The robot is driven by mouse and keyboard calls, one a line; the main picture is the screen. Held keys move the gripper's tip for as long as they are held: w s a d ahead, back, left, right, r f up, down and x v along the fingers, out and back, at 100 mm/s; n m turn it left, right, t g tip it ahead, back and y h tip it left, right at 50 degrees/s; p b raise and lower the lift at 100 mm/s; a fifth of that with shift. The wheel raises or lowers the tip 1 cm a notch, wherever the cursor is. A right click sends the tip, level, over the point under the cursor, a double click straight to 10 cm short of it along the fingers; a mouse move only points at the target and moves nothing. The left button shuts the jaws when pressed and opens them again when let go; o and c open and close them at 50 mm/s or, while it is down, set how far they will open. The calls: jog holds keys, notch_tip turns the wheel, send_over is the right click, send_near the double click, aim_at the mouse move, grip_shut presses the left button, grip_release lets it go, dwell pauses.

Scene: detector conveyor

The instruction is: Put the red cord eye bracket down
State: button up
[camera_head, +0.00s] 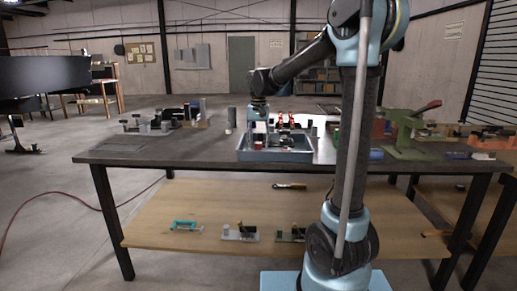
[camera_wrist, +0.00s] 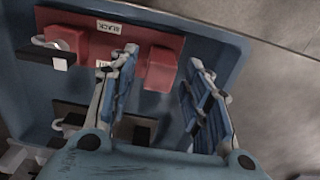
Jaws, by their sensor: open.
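The red cord eye bracket (camera_wrist: 115,50) lies in a blue tray (camera_wrist: 225,45), near the top left of the wrist view. It looks like a flat red plate with two raised red blocks and a small label reading "BLACK". A white ring part sits by its left block. My gripper (camera_wrist: 162,57) is open, with its fingertips on either side of the right red block and a visible gap to it.
Other dark and white parts (camera_wrist: 130,128) lie in the tray below the bracket, partly hidden by my gripper. A grey fixture (camera_head: 148,124) stands left on the table, a green press (camera_head: 405,135) right. The table's front left is mostly clear.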

notch_tip(320, 180, up, 9)
jog(key=s+d+f, duration=0.3)
jog(key=s+d, duration=0.5)
jog(key=s+d+f+t, duration=0.1)
jog(key=s+d+f, duration=0.5)
jog(key=s+f, duration=0.4)
jog(key=s+d+f+t, duration=0.1)
jog(key=s+d+f, duration=0.6)
jog(key=s+f, duration=0.4)
jog(key=shift+s+d+f+n, duration=0.25)
jog(key=shift+s+n, duration=0.05)
jog(key=shift+s, duration=0.7)
